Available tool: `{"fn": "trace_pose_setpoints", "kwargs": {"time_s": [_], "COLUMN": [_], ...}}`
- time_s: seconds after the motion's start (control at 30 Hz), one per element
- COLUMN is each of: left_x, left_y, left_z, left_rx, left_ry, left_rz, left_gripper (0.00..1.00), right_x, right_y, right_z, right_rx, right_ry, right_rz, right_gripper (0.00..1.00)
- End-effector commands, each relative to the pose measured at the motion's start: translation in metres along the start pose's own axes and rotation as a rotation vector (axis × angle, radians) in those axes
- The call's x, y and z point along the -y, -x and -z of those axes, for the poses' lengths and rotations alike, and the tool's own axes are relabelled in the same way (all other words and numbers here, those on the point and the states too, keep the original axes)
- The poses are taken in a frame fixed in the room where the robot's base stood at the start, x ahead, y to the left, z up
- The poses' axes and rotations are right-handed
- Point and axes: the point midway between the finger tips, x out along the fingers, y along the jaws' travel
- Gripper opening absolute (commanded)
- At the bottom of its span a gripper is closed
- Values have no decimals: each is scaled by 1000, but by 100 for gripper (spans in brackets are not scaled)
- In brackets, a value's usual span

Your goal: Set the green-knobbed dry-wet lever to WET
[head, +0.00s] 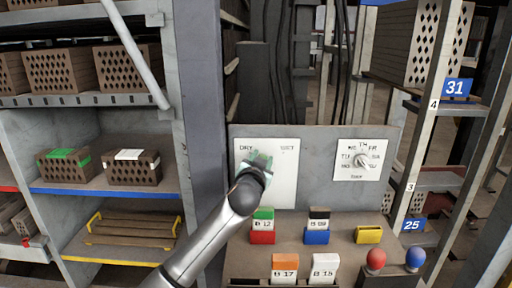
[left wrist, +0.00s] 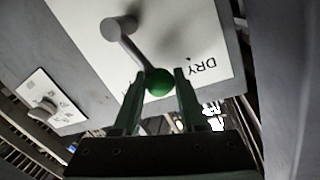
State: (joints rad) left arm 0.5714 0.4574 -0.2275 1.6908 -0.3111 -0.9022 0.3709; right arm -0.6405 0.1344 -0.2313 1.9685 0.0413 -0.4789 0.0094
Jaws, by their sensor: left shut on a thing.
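The dry-wet lever has a green knob (left wrist: 159,82) on a grey arm that runs to a round pivot (left wrist: 120,28) in the left wrist view. It is mounted on a white plate (head: 283,182) marked DRY at left and WET at right in the head view. My left gripper (left wrist: 160,88) is shut on the green knob, one finger on each side. In the head view my left gripper (head: 258,162) covers most of the lever, on the DRY side of the plate. In the left wrist view the knob is near the word DRY. My right gripper is not in view.
A rotary dial (head: 361,160) sits right of the plate. Below are colored labelled blocks such as the orange one (head: 285,266), a yellow piece (head: 368,235), and red (head: 376,259) and blue (head: 415,257) knobs. Shelves with hollow bricks (head: 132,168) stand at left.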

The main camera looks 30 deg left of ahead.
Motion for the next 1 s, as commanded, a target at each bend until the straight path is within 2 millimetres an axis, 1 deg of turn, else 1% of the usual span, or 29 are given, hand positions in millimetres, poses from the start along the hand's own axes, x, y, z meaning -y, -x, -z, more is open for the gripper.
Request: {"fn": "trace_pose_setpoints", "kwargs": {"time_s": [0.03, 0.3, 0.4, 0.7, 1.0], "left_x": [-1, -18, -25, -43, -54], "left_y": [0, -3, -5, -8, -11], "left_z": [9, 15, 16, 14, 12], "left_rx": [12, 60, 77, 123, 150], "left_ry": [-43, -295, -388, -628, -773], "left_rz": [-2, -1, 0, 1, 3], "left_gripper": [0, 0, 0, 0, 0], "right_x": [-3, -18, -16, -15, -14], "right_y": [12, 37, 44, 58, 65], "right_z": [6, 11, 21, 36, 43], "right_rx": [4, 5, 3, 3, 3], "right_ry": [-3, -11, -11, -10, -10], "right_rz": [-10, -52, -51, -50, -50], "right_gripper": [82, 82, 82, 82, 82]}}
